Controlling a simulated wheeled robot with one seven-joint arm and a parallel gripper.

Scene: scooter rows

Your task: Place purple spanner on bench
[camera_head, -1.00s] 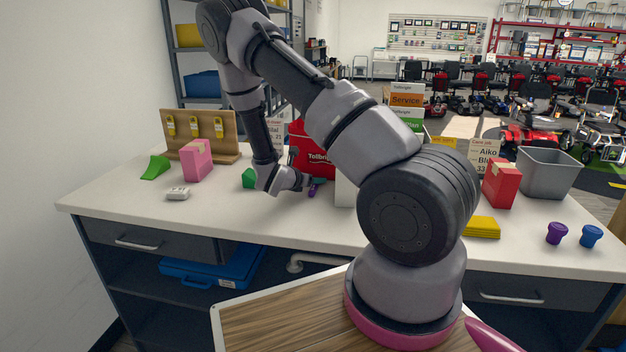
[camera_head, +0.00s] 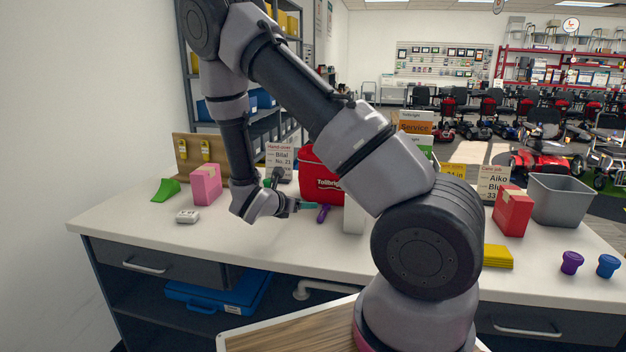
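The purple spanner (camera_head: 323,214) lies on the white bench top (camera_head: 270,248), in front of the red bag and left of a white box. My gripper (camera_head: 308,206) is low over the bench, pointing right, with a teal part at its tip just left of the spanner. The spanner appears to rest on the bench, not lifted. I cannot tell whether the tip touches it, and the finger gap is too small to make out.
The red bag (camera_head: 319,176) stands behind the spanner, and the white box (camera_head: 354,216) right of it, partly hidden by my arm. A pink box (camera_head: 206,185), a green wedge (camera_head: 166,190) and a small white device (camera_head: 187,216) stand left. The bench front is clear.

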